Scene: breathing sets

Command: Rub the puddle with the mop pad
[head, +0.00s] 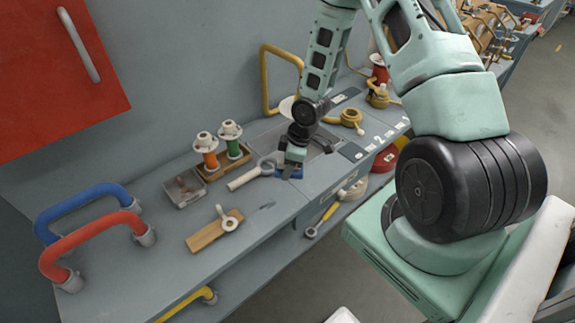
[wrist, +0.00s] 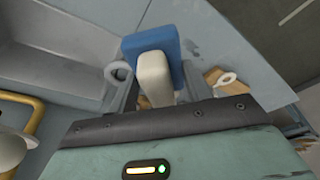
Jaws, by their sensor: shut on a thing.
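My gripper (head: 293,163) is over the worktop by the front edge of the sunken basin. In the wrist view my gripper (wrist: 152,84) is shut on the cream handle of the mop pad (wrist: 165,43), a blue block. In the head view the blue mop pad (head: 290,173) shows only partly, below my fingers. Whether it touches the surface is unclear. A small dark patch (head: 267,205) on the worktop, left of and nearer than my gripper, looks like the puddle. A faint dark mark also shows right of the pad in the wrist view, but I cannot tell what it is.
A wooden board (head: 207,233) with a white ring lies nearer. A rack (head: 222,165) holds orange and green cylinders beside a clear tray (head: 184,189). Blue and red handles (head: 92,232) stand at the left end.

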